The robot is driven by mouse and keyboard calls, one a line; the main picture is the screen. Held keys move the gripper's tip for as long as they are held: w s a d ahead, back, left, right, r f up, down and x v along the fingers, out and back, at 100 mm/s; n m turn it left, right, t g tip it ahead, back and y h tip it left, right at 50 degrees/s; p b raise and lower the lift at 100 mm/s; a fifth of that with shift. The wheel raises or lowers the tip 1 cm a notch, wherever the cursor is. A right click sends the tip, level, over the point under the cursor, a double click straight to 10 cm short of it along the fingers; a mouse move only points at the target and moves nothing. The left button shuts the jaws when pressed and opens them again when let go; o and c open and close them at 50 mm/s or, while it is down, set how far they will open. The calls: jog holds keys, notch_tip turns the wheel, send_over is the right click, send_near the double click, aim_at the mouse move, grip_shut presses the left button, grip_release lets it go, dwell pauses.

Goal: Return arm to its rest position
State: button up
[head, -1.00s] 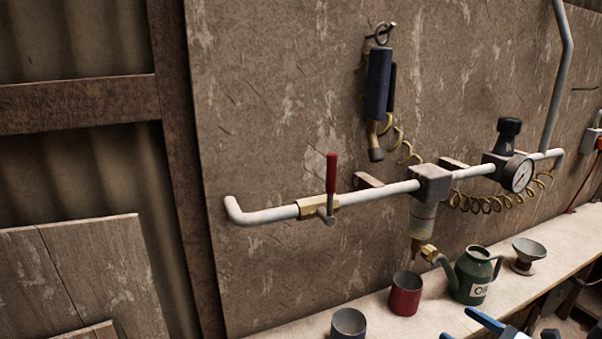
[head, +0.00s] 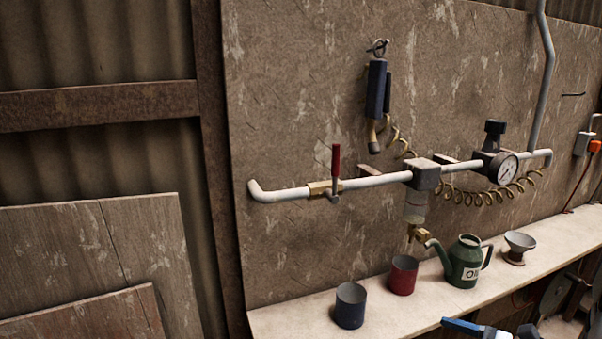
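A blue piece with pale and dark parts (head: 462,326) pokes in at the bottom edge of the head view, in front of the bench. It may be part of my arm or gripper, but it is mostly cut off by the frame. No gripper opening and no held object can be made out. The rest of my arm is out of view.
A wall bench (head: 400,312) holds a dark blue cup (head: 350,306), a red cup (head: 403,275), a green oil can (head: 463,262) and a grey funnel (head: 517,248). Above runs a white pipe (head: 378,180) with a red-handled valve (head: 335,163) and a gauge (head: 507,168).

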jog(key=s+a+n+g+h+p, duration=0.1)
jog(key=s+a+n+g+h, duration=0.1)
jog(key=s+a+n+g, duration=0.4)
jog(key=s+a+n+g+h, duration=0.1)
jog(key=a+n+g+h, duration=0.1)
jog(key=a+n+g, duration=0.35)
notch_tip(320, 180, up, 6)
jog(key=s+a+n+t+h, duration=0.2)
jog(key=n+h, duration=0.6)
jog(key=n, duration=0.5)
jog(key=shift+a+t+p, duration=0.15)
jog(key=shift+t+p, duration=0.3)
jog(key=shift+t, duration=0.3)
